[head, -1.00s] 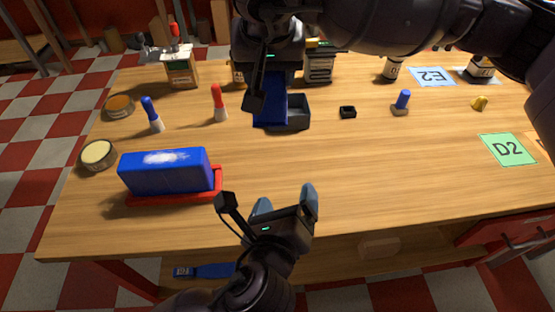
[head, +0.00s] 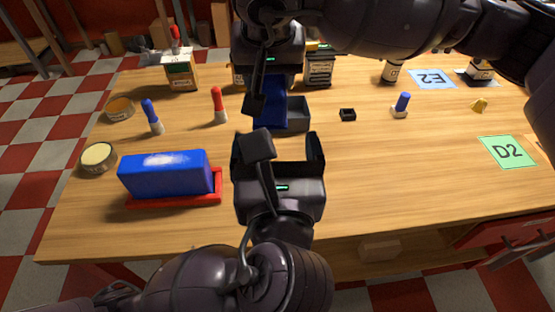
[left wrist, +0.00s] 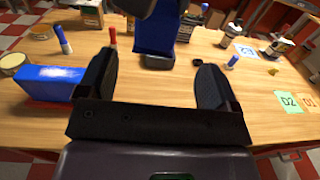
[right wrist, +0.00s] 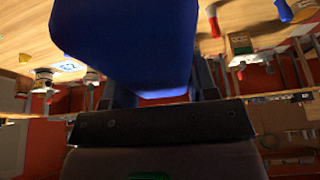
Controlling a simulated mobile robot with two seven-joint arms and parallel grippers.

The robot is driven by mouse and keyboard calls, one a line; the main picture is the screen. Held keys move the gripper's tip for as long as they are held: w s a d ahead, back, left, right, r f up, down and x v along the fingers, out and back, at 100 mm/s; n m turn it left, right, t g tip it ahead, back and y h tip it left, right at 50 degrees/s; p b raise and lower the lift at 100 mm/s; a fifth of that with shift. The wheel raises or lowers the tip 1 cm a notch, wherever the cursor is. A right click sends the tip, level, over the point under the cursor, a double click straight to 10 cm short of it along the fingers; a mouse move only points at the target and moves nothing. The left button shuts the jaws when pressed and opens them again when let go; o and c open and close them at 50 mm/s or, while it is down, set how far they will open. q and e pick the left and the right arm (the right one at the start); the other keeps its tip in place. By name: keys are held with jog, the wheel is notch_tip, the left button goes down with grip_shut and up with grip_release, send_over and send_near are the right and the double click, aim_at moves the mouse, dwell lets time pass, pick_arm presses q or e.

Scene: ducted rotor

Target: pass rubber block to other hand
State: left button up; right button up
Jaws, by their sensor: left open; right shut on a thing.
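The blue rubber block (head: 271,114) is held in my right gripper (head: 268,84), which is shut on it and points down from the top of the head view. The block fills the upper middle of the right wrist view (right wrist: 125,40). My left gripper (head: 284,150) is open and empty, below the held block in the head view and apart from it. In the left wrist view the block (left wrist: 154,36) shows ahead, between and beyond the open fingers. The right gripper partly hides the block's upper end.
A larger blue block (head: 165,173) sits on a red tray (head: 177,201) at left.

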aim_at(274, 106)
pick_arm(q)
jog(key=w, duration=0.9)
jog(key=shift+a, duration=0.1)
jog(key=c, duration=1.1)
pick_arm(e)
jog(key=o, duration=1)
